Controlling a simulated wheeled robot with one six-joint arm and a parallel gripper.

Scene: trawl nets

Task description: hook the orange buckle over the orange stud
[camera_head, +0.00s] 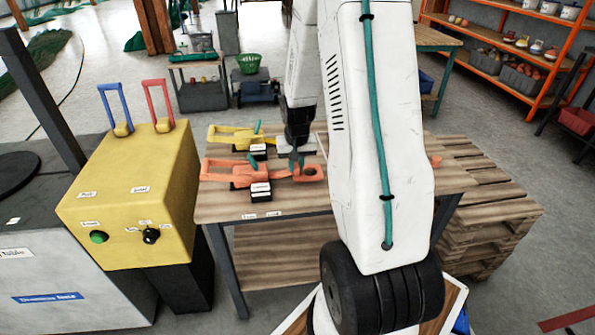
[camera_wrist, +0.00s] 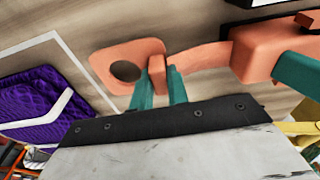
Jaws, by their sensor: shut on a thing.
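The orange buckle (camera_wrist: 112,50) is a flat plate with a round hole, at the upper left of the wrist view. It also shows in the head view (camera_head: 316,173) on the wooden table. My gripper (camera_wrist: 159,88) has its teal fingers shut on an upright orange tab beside the hole. An orange strap runs from the buckle to the orange latch body (camera_head: 245,173). A small orange piece, perhaps the stud (camera_head: 435,160), stands at the table's right, beside my arm. The hole shows wood beneath, with no stud in it. My arm hides part of the table.
A yellow latch (camera_head: 235,135) lies behind the orange one. A yellow box (camera_head: 125,205) with blue and red handles stands left of the table (camera_head: 232,208). Stacked pallets (camera_head: 490,215) stand at the right. A purple mesh (camera_wrist: 45,100) shows in the wrist view.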

